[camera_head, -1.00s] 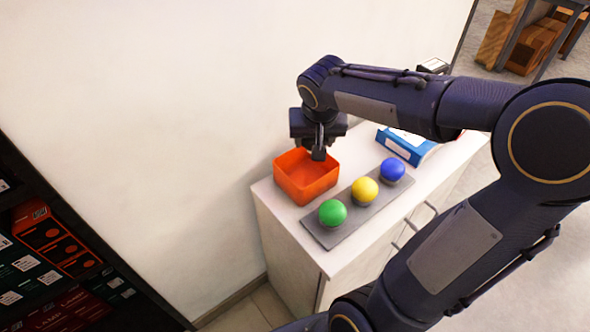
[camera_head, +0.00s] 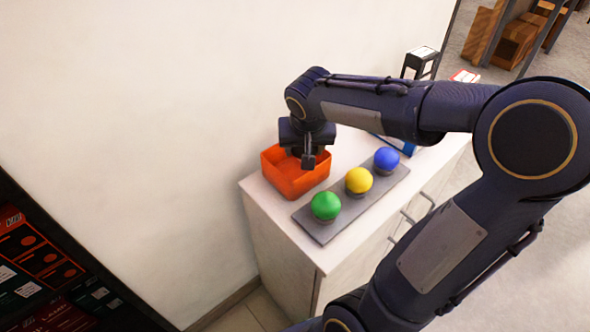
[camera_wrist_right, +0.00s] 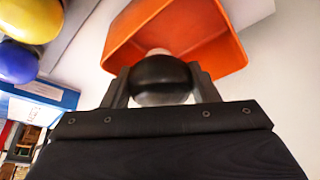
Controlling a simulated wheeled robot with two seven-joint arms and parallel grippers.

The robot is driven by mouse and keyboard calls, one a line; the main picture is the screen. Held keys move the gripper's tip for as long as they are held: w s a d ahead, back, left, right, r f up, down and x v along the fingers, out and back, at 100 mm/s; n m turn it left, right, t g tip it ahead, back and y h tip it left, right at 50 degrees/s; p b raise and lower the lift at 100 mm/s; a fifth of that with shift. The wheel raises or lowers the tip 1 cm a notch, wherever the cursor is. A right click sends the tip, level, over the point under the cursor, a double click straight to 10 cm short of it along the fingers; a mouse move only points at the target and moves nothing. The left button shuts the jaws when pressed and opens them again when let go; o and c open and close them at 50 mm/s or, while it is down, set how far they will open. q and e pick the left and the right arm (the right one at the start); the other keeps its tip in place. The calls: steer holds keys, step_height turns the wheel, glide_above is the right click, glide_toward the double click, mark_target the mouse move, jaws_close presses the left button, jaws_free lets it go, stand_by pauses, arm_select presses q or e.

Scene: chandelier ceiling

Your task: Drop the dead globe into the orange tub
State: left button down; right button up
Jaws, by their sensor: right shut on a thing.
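The orange tub (camera_head: 291,184) stands on the white cabinet top near the wall. It also fills the upper middle of the right wrist view (camera_wrist_right: 200,27). My right gripper (camera_head: 308,160) is over the tub, pointing down. In the right wrist view, my right gripper (camera_wrist_right: 162,86) is shut on a dark globe (camera_wrist_right: 162,74) with a pale base, held between its two fingers in front of the tub's opening. The globe is hidden by the gripper in the head view. My left gripper is out of view.
A grey tray (camera_head: 318,227) holds a green globe (camera_head: 325,205), a yellow globe (camera_head: 358,180) and a blue globe (camera_head: 386,159) beside the tub. A blue box (camera_head: 408,147) is partly behind my arm. Dark shelves (camera_head: 40,255) stand at the left.

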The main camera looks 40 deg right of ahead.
steer(key=o, duration=1.1)
steer(key=shift+c, duration=0.2)
steer(key=shift+r, duration=0.15)
steer(key=p+v, duration=0.2)
steer(key=v, duration=0.5)
steer(key=shift+r, duration=0.3)
steer(key=shift+s+a, duration=0.1)
